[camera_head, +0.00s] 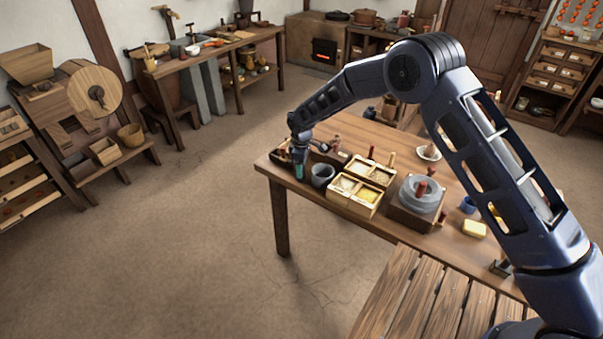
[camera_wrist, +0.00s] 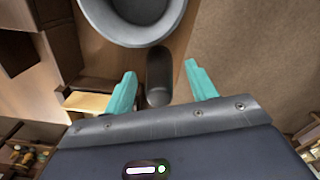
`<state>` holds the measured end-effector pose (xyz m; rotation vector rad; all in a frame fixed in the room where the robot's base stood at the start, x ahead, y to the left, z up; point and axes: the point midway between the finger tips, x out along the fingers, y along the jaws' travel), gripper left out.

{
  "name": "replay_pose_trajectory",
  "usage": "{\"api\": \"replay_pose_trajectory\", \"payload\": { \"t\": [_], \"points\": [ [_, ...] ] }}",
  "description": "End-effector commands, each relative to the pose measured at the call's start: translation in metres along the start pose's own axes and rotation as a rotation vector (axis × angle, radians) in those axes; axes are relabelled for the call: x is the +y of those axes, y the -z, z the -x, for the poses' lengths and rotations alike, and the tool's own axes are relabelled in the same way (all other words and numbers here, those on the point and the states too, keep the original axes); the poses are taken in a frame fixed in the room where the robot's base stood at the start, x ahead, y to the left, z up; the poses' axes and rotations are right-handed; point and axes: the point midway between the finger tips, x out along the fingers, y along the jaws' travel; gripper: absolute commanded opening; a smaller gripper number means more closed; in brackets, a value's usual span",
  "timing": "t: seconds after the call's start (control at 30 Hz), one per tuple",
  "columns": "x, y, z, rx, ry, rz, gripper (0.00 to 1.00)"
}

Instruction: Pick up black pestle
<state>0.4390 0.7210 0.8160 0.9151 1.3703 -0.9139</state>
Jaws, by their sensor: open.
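The black pestle (camera_wrist: 159,78) shows in the wrist view as a dark, rounded rod between my two teal fingers, just beside a grey bowl (camera_wrist: 90,12). My gripper (camera_wrist: 160,70) is open, with one finger on each side of the pestle and a visible gap on both sides. In the head view my gripper (camera_head: 299,172) points down at the table's far left corner, next to the dark grey bowl (camera_head: 322,182). I cannot make out the pestle there; my gripper and the things around it hide it.
The wooden table (camera_head: 345,226) holds a divided box of grains (camera_head: 356,205), a stone quern (camera_head: 421,204) and a yellow block (camera_head: 474,229), all right of my gripper. A slatted wooden surface (camera_head: 408,300) adjoins in front. The floor to the left is clear.

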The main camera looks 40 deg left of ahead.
Motion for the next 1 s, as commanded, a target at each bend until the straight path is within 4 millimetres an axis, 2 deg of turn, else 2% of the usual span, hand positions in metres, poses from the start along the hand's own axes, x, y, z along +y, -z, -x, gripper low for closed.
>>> {"api": "replay_pose_trajectory", "payload": {
  "t": [0.03, 0.13, 0.37, 0.6, 0.63, 0.87, 1.0],
  "points": [
    [0.0, -0.001, -0.008, -0.002, 0.001, -0.001, 0.57],
    [0.0, -0.001, -0.017, -0.002, 0.0, -0.001, 0.57],
    [0.0, -0.001, -0.018, -0.001, -0.001, -0.001, 0.57],
    [0.0, -0.001, -0.018, -0.001, 0.0, -0.001, 0.12],
    [0.0, -0.001, -0.018, -0.001, 0.0, -0.001, 0.08],
    [0.0, -0.001, -0.018, -0.001, -0.001, -0.001, 0.08],
    [0.001, 0.0, -0.011, 0.0, -0.001, -0.002, 0.07]
  ]
}}
